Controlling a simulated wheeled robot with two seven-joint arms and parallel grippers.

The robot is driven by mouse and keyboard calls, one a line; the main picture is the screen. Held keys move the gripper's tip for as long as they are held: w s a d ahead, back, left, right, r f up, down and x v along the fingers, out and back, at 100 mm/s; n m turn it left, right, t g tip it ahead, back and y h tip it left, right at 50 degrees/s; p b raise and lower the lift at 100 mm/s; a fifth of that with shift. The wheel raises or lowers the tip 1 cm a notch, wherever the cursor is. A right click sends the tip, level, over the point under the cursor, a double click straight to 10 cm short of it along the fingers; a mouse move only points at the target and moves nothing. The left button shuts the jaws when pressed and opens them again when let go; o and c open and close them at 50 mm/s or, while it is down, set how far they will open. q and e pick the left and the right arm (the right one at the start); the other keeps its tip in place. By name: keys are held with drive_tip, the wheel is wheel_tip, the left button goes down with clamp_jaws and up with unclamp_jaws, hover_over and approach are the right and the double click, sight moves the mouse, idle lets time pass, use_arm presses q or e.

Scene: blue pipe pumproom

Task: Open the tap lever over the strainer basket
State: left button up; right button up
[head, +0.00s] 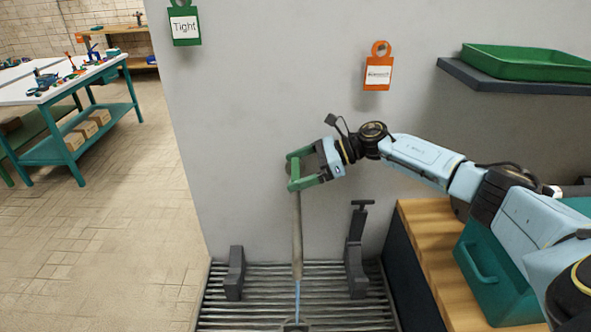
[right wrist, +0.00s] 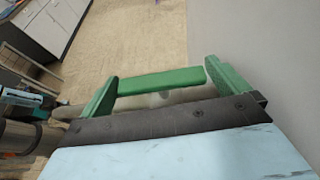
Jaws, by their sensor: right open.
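My right gripper (head: 292,171) is open at the wall, its two green fingers spread one above the other in the head view. A green bar (right wrist: 160,82), which looks like the tap lever, lies between the fingertips in the right wrist view; I cannot tell whether they touch it. A beige pipe (head: 297,235) hangs below the gripper, and part of a similar pipe (right wrist: 165,97) shows behind the palm. A thin blue line (head: 297,300) runs down from its end to a small dark part (head: 296,326) at the bottom edge. The strainer basket is not clear. My left gripper is out of view.
A slatted grate (head: 325,296) lies below, with dark brackets (head: 235,273) and (head: 356,250) on either side. A wooden bench (head: 425,245) with a teal box (head: 490,280) stands right. An orange tag (head: 377,75) and a green "Tight" tag (head: 185,25) hang on the wall.

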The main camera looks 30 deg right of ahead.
drive_tip(key=b+v, duration=0.1)
drive_tip(key=v, duration=1.1)
drive_tip(key=shift+s+d+r+b, duration=0.15)
drive_tip(key=shift+d+r+b, duration=0.15)
drive_tip(key=shift+b, duration=0.1)
drive_tip(key=shift+f, duration=0.1)
